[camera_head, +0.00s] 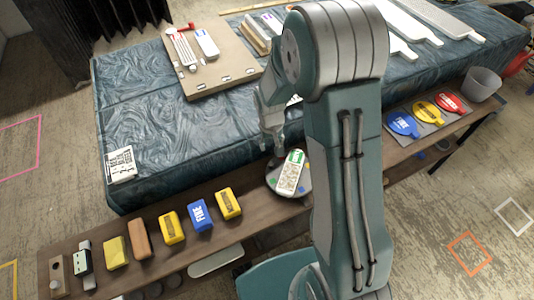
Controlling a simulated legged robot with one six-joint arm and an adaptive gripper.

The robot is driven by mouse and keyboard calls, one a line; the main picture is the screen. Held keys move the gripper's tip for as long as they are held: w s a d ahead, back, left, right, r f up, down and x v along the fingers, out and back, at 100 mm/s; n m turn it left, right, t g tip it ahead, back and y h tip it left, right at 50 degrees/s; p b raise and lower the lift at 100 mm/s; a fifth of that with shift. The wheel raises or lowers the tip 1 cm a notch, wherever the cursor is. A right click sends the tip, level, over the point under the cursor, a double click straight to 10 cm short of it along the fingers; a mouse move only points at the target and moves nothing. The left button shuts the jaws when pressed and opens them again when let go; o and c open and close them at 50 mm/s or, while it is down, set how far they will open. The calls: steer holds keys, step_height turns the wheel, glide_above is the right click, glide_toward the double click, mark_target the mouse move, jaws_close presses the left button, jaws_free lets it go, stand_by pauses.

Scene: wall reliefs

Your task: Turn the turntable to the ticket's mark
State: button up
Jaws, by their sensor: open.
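The turntable (273,178) is a round pale grey disc on the wooden bench, with small coloured marks near its rim. A white and green box or can (290,172) with printing lies or stands on it; I cannot tell which. My gripper (275,150) is just above the far left edge of the disc, partly hidden behind my arm. It is open, and I cannot tell whether it touches the disc. My arm hides the right side of the turntable. A white printed card (120,163) lies on the covered table's left corner; it may be the ticket, but its print is too small to read.
Yellow and blue blocks (200,215) stand in a row left of the turntable. A board with items (208,62) sits on the blue-covered table (150,110).

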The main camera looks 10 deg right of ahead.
mark_target(271, 164)
steer(key=f, duration=1.1)
steer(key=shift+w+f, duration=0.15)
steer(key=shift+w, duration=0.1)
steer(key=shift+f, duration=0.4)
steer(key=shift+a, duration=0.15)
jaws_close()
